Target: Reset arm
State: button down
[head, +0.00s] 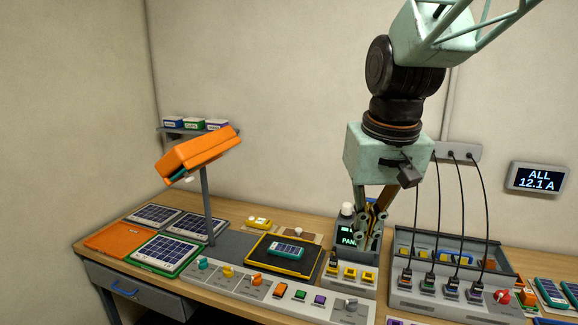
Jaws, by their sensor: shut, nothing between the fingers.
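My gripper (367,238) hangs from the mint-green arm at the right of centre in the head view. It points down with its fingers together and nothing between them. Its fingertips are in front of a dark device with a green-lit screen (346,238), partly hiding it. I cannot tell whether the fingers touch this device.
A yellow-rimmed black tray (251,258) holds a teal battery-like block (286,250). An orange lamp-like head (197,153) stands on a post above solar panels (165,252). A charger box (440,296) with black cables stands at right. A wall display (538,178) reads "ALL 12.1 A".

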jog(key=s+d+b, duration=0.1)
jog(key=s+d, duration=0.2)
jog(key=s, duration=1)
jog(key=s+d+f+t+b, duration=0.1)
jog(key=s+d+b, duration=0.1)
jog(key=s, duration=1.1)
jog(key=shift+s+d+f+m+t+b, duration=0.2)
jog(key=shift+d+m+t+b, duration=0.1)
jog(key=shift+d+m, duration=0.1)
